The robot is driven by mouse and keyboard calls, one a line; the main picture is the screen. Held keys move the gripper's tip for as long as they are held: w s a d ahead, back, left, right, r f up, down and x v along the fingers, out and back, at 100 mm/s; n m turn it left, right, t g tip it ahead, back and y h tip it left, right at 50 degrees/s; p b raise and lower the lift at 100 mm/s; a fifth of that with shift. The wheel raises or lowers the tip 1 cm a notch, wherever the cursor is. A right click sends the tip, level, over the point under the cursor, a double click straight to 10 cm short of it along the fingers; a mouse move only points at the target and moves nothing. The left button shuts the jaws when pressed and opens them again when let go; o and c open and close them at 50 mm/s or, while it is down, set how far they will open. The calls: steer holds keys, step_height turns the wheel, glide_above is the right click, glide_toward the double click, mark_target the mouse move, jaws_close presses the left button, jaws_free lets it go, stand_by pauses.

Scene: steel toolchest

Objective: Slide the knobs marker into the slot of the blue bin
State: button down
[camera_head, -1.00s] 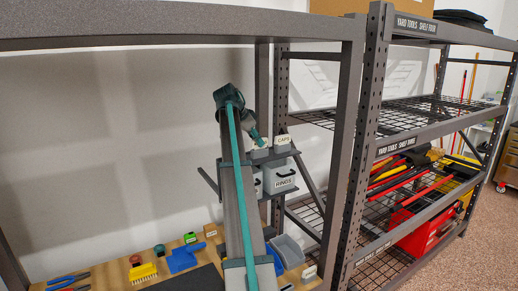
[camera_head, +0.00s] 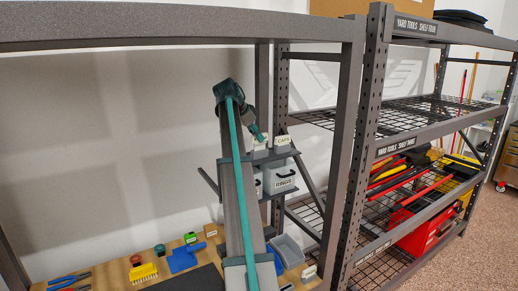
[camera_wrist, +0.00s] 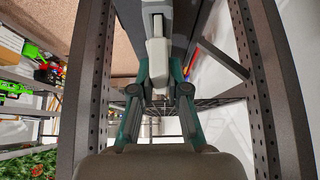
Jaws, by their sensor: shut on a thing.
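My gripper (camera_head: 262,138) is at the left end of the small bin rack's top row, tilted down to the right. The wrist view shows both teal fingers (camera_wrist: 158,78) close together on a pale piece (camera_wrist: 158,52), which I take as the knobs marker. Its lettering is not readable. In the head view a small pale card (camera_head: 260,147) shows just below the fingertips, by a dark bin. Whether it is seated in a slot cannot be told. The blue bin cannot be singled out for sure among the grey-blue bins.
A card reading CAPS (camera_head: 282,139) stands right of my gripper, above a bin labelled RINGS (camera_head: 279,181). A rack post (camera_head: 348,150) rises to the right. The bench (camera_head: 110,270) below holds a yellow brush (camera_head: 143,273), a blue tool (camera_head: 184,259) and pliers (camera_head: 68,282).

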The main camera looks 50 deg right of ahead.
steer(key=shift+r+p, duration=0.4)
steer(key=shift+r, duration=0.85)
steer(key=shift+s, duration=0.15)
